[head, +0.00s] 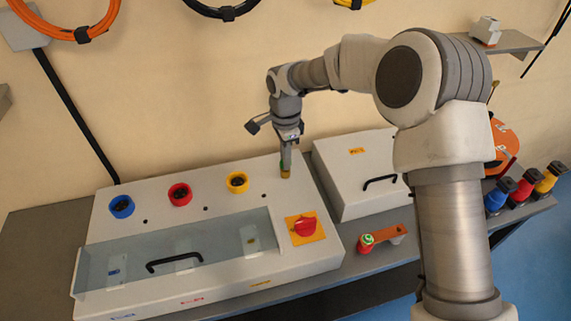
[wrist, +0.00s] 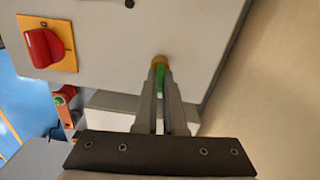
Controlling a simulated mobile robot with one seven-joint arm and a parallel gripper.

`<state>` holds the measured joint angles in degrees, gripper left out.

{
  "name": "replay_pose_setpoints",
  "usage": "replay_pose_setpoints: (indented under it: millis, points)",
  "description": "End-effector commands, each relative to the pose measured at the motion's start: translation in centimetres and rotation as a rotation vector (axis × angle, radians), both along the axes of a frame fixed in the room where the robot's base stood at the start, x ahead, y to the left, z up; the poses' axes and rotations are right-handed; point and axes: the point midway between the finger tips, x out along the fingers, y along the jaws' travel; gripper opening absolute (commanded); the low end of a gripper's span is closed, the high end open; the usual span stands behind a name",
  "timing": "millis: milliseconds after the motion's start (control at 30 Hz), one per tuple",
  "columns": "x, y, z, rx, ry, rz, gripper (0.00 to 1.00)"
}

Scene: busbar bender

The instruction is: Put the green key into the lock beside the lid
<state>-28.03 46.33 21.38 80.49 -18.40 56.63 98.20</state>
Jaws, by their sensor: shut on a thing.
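My gripper (head: 287,170) points down over the back right corner of the white machine panel. It is shut on the green key (wrist: 160,75), whose green part shows between the two fingers in the wrist view. The brass-coloured lock (wrist: 159,60) is at the fingertips, and it also shows under my gripper in the head view (head: 285,174). The key's end meets or almost meets the lock; how deep it sits is hidden. The clear lid (head: 215,235) with a black handle lies closed on the panel's front, left of the lock.
A red rotary switch (head: 305,227) on a yellow plate is in front of the lock. Blue (head: 121,207), red (head: 180,194) and yellow (head: 237,182) sockets line the panel. A white box (head: 350,185) with a handle stands right. An orange bar (head: 392,234) lies before it.

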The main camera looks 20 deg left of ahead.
Motion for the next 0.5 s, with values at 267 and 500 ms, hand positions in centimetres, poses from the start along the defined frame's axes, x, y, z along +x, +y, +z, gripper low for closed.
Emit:
replay_pose_setpoints:
  millis: [267, 500]
  points:
    - [0.0, 0.0, 0.9, -0.001, -0.001, 0.0, 0.0]
    - [0.0, 0.0, 1.7, 0.0, 0.0, -0.001, 0.0]
